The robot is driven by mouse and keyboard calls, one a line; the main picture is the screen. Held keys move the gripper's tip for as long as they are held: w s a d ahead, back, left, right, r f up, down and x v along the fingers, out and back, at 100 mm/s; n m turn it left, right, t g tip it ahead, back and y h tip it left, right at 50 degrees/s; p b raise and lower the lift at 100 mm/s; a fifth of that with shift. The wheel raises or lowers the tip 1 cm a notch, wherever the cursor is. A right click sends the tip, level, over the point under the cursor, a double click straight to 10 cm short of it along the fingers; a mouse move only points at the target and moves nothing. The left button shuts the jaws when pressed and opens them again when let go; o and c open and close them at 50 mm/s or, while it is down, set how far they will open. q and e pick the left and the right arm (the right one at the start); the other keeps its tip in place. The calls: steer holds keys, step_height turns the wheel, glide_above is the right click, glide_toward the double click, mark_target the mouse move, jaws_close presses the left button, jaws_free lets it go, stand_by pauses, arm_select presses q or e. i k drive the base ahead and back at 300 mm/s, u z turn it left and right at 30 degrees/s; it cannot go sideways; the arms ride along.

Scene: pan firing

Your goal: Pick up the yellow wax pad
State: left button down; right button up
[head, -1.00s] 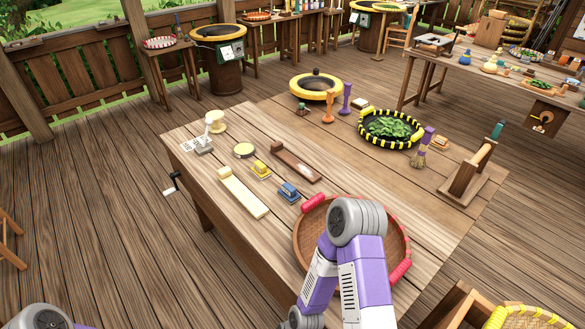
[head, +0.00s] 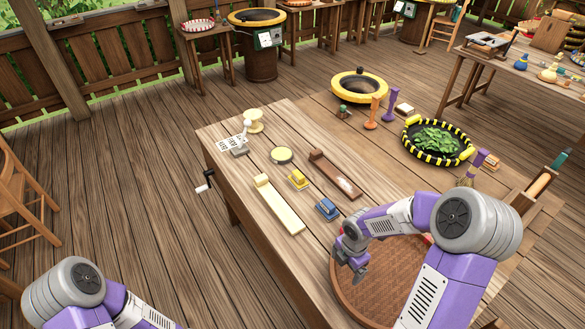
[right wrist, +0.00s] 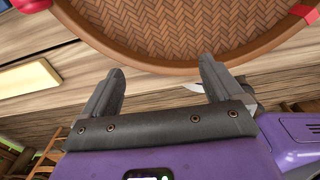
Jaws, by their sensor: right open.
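The yellow wax pad (head: 298,180) is a small yellow block with a raised top on the wooden table (head: 240,190), between a pale board (head: 280,205) and a dark brown board (head: 330,170). A similar blue pad (head: 327,208) lies just in front of it. My right gripper (head: 354,270) is over the left side of the round woven tray (head: 375,295), to the front right of both pads and apart from them. In the right wrist view its jaws (right wrist: 163,76) are open and empty, with the tray beyond them. My left arm shows at lower left; its gripper is out of frame.
A round yellow-topped tin (head: 281,155) lies behind the yellow pad. A small grey device (head: 239,144) and a cream spool (head: 253,121) stand at the far left corner. A black-and-yellow basket of leaves (head: 438,142) stands at the back right.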

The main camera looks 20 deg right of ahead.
mark_target(297, 179)
steer(key=i, duration=1.55)
